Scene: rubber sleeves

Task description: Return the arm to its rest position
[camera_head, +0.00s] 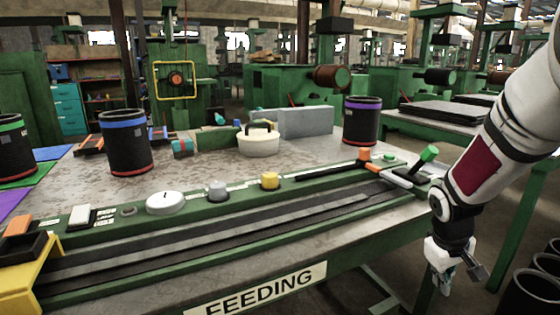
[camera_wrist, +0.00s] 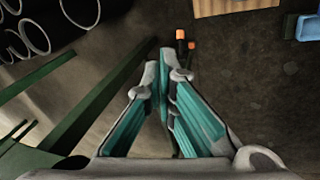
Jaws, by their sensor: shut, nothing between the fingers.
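My gripper (camera_head: 447,277) hangs at the lower right in the head view, to the right of the feeding table (camera_head: 355,236) and apart from it. In the wrist view my gripper (camera_wrist: 164,70) points down at the dark floor, with its teal-lined fingers together and nothing between them. My white arm (camera_head: 515,115) comes in from the right edge of the head view and bends down at the wrist.
Black sleeves with blue (camera_head: 124,145), purple (camera_head: 362,121) and green (camera_head: 14,147) bands stand on the table. A green-handled lever (camera_head: 428,154) rises near my wrist. Several black tubes (camera_head: 530,294) stand at the lower right. Open floor lies below my gripper.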

